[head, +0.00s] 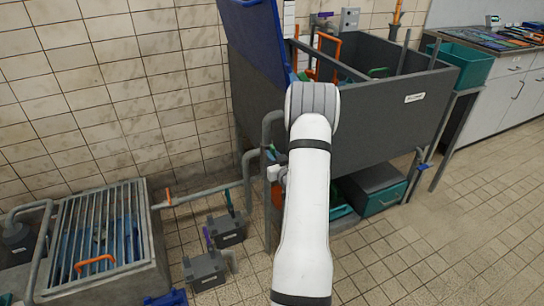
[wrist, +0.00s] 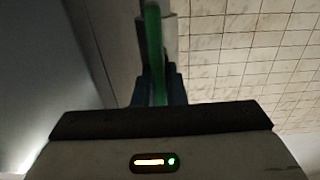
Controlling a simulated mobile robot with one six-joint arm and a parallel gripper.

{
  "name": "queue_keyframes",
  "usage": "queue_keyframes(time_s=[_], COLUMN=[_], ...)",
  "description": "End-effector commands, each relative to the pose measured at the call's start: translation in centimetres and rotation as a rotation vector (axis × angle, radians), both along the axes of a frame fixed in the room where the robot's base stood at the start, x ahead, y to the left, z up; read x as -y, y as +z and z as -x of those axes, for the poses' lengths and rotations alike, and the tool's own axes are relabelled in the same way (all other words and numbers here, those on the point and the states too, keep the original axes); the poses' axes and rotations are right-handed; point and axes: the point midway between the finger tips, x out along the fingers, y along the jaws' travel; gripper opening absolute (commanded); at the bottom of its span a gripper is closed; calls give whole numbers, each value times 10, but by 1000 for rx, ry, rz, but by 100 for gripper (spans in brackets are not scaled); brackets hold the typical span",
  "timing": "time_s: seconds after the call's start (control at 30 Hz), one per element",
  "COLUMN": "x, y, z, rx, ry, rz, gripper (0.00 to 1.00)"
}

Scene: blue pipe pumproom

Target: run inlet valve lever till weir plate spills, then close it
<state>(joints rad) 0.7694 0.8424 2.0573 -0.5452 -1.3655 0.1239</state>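A grey tank (head: 375,140) with a white label stands against the tiled wall. A grey plate (head: 335,62) spans its inside; I cannot tell whether this is the weir plate, nor see any water spilling. In the wrist view my gripper (wrist: 158,80) has its dark fingers close on both sides of an upright green bar (wrist: 154,35) and looks shut on it. I cannot tell whether this bar is the inlet valve lever. In the head view my white arm hides my gripper.
A blue panel (head: 258,35) rises at the tank's left side. A grated sump (head: 105,235) and grey boxes (head: 207,270) stand lower left. A pipe with a teal lever (head: 229,202) runs along the wall. Open tiled floor (head: 450,235) lies right.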

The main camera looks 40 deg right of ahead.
Motion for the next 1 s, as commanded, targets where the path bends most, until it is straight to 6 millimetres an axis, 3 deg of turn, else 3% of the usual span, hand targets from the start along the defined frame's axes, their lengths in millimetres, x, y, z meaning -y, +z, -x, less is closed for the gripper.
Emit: queue_keyframes(time_s=[0.1,0.57,1.0], x=[0,-3,-8], y=[-2,-7,-15], z=[0,0,-1], rx=[-4,-18,-98], ry=[0,3,2], rz=[-2,45,369], gripper=[0,0,0])
